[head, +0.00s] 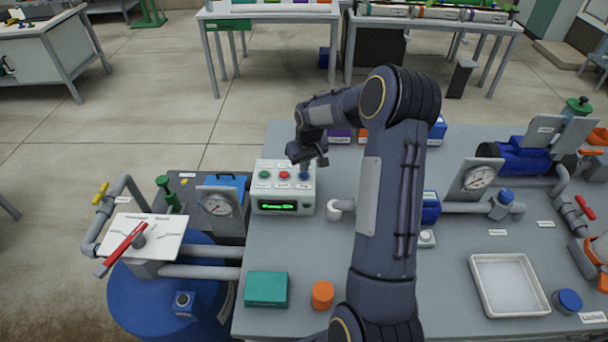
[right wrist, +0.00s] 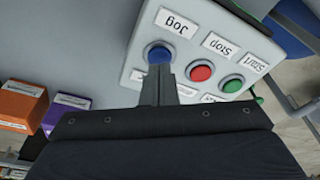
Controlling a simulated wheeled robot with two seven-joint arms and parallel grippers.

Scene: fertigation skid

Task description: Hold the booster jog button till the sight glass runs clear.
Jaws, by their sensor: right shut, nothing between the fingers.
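The control box (head: 265,192) stands on the grey bench with a green, a red and a blue button on top and a lit green display on its front. The blue jog button (head: 304,177) is at the box's right end; in the right wrist view the jog button (right wrist: 157,52) sits below the label "Jog". My right gripper (head: 305,165) is shut and empty, pointing down at the jog button. Its fingertips (right wrist: 161,72) overlap the button's near edge; I cannot tell whether they press it. I cannot make out the sight glass. My left gripper is out of view.
The red stop button (right wrist: 201,73) and green start button (right wrist: 233,84) are close beside the fingers. A teal box (head: 267,289), an orange cylinder (head: 322,295) and a white tray (head: 508,285) are on the bench. Pipes and gauges flank the control box.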

